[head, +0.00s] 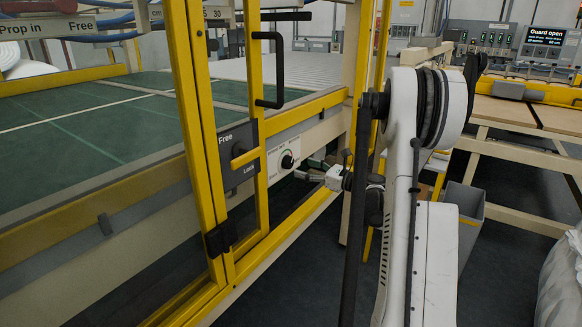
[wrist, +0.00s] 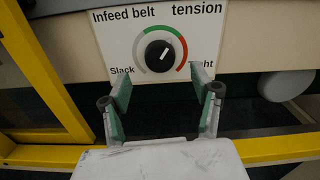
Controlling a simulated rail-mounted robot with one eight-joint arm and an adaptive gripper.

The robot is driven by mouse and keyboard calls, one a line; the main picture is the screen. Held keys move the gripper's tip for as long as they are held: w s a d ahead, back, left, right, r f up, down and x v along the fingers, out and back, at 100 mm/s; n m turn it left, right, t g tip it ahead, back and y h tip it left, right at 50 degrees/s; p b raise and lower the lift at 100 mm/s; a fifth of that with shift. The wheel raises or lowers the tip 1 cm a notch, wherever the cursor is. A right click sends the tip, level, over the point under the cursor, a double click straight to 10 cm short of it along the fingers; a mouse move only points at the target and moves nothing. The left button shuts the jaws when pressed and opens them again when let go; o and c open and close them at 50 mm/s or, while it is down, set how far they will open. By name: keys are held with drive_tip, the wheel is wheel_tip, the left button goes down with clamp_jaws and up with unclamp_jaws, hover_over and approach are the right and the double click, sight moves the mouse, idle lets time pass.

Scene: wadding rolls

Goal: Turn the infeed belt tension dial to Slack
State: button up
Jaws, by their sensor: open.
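The infeed belt tension dial (wrist: 160,56) is a round black knob on a white plate, with a white pointer mark leaning up and to the right. A grey, green and red arc surrounds it; Slack is printed at lower left, and the lower-right word is partly hidden by a finger, leaving "ht". The dial also shows in the head view (head: 287,161), on the cream machine rail. My gripper (wrist: 164,90) is open and empty, its green-padded fingers below and either side of the knob, apart from it. In the head view my gripper (head: 316,176) is small, right of the dial.
A yellow guard frame (head: 262,190) stands left of the dial, bearing a Free/Lock switch (head: 239,152) and a black handle (head: 280,70). A yellow rail (wrist: 285,149) runs below the dial. A grey bin (head: 466,208) stands on the floor at right.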

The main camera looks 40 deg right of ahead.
sight(291, 164)
drive_tip(key=b+x, duration=0.1)
drive_tip(key=x, duration=0.5)
drive_tip(key=shift+w+a, duration=0.1)
drive_tip(key=shift+w, duration=0.3)
drive_tip(key=shift+c, duration=0.2)
drive_tip(key=c, duration=1.1)
